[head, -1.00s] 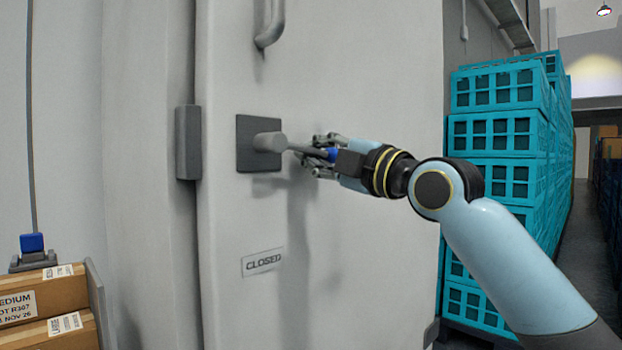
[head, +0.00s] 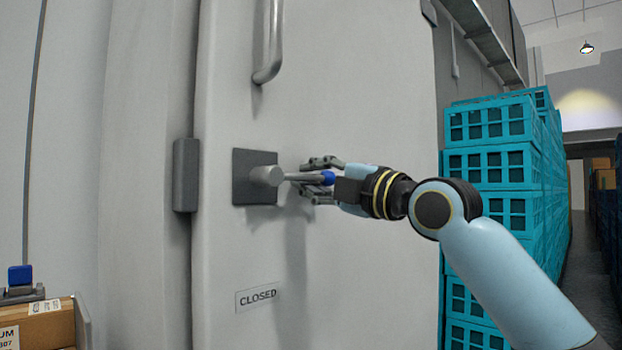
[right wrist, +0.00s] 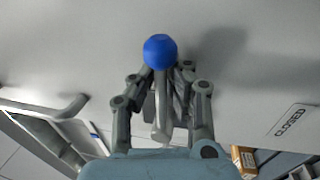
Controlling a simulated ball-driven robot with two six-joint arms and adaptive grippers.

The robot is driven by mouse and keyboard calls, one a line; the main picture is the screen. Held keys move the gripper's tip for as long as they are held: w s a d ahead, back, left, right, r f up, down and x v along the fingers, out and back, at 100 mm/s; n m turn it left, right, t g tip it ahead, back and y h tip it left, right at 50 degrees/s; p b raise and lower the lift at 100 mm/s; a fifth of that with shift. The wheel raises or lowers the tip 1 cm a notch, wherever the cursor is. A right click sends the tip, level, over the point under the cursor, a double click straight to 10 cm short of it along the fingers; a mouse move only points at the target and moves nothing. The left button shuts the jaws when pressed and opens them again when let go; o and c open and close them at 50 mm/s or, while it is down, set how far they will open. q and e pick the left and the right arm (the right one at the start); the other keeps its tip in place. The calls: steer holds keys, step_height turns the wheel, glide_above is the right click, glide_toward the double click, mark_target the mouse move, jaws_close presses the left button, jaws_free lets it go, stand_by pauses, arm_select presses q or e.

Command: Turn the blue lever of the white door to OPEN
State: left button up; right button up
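The blue lever, a grey bar with a round blue knob (head: 328,178), sticks out to the right, nearly level, from a dark square plate on the white door (head: 350,90). My right gripper (head: 312,179) has its fingers around the lever close to the knob, one above and one below. In the right wrist view the blue knob (right wrist: 160,51) sits between the fingers, which close in on the bar; the exact contact is partly hidden. A CLOSED label (head: 257,297) is on the door below the plate. My left gripper is not in view.
A vertical grey handle (head: 268,50) is fixed above the lever. A dark grey block (head: 185,175) sits at the door's left edge. Stacked teal crates (head: 490,165) stand to the right of the door. A cardboard box (head: 45,325) is at the lower left.

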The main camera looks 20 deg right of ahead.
mark_target(317, 179)
steer(key=o, duration=0.4)
steer(key=shift+d, duration=0.2)
steer(key=shift+a, duration=0.1)
steer(key=v, duration=0.5)
steer(key=shift+s+f, duration=0.1)
steer(key=shift+s+d, duration=0.25)
steer(key=shift+s, duration=0.05)
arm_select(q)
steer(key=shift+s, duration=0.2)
arm_select(e)
steer(key=shift+v, duration=0.75)
steer(key=shift+a, duration=0.1)
